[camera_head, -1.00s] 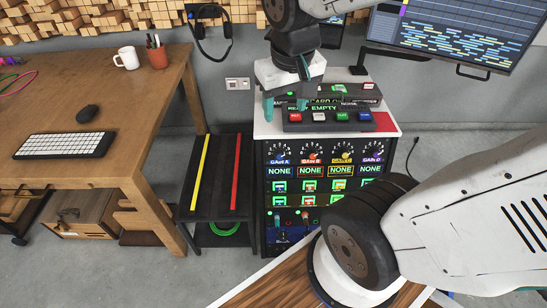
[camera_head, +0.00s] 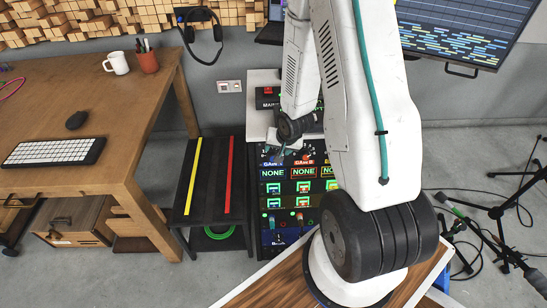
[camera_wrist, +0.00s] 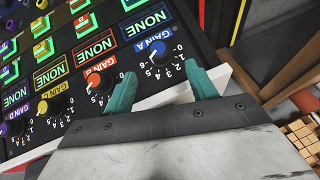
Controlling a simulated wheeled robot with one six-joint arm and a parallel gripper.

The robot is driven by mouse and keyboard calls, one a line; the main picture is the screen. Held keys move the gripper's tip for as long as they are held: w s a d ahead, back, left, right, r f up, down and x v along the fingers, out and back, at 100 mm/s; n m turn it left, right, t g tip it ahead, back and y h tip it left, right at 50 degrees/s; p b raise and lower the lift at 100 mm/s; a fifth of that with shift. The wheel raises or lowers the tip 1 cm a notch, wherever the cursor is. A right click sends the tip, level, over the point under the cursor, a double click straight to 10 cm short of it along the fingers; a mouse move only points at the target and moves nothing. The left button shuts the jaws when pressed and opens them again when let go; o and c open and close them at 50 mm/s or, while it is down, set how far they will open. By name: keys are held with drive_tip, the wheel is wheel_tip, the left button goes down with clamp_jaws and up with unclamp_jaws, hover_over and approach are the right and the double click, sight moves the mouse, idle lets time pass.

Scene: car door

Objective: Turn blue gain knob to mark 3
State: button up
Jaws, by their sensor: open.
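The blue gain knob (camera_wrist: 158,50), by the blue "GAIN A" label, sits on the black panel front in the wrist view, with a numbered scale around it. Its pointer is too small to read. My gripper (camera_wrist: 163,88) is open, with its teal fingertips on either side of the knob's position but short of it; nothing is between them. I cannot tell the exact gap to the panel. In the head view my gripper is small and partly hidden at the upper left of the panel (camera_head: 302,187), and it covers the blue knob.
Red (camera_wrist: 93,80), yellow and purple gain knobs stand in a row beside the blue one, with "NONE" displays and lit green buttons beyond. A low black stand (camera_head: 212,180) with yellow and red strips is left of the panel. A wooden desk (camera_head: 130,120) is further left.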

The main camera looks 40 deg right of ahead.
sight(271, 157)
drive_tip(key=x, duration=0.8)
drive_tip(key=shift+f, duration=0.25)
drive_tip(key=c, duration=1)
drive_tip(key=n+g+h, duration=0.2)
drive_tip(key=n+h, duration=0.1)
drive_tip(key=shift+w+a+g+h, duration=0.1)
drive_tip(key=shift+a+g+h, duration=0.2)
drive_tip(key=n+h, duration=0.1)
drive_tip(key=h, duration=0.1)
drive_tip(key=n+g+h, duration=0.1)
drive_tip(key=n+h, duration=0.1)
drive_tip(key=shift+w+a+f, duration=0.1)
drive_tip(key=shift+a, duration=0.05)
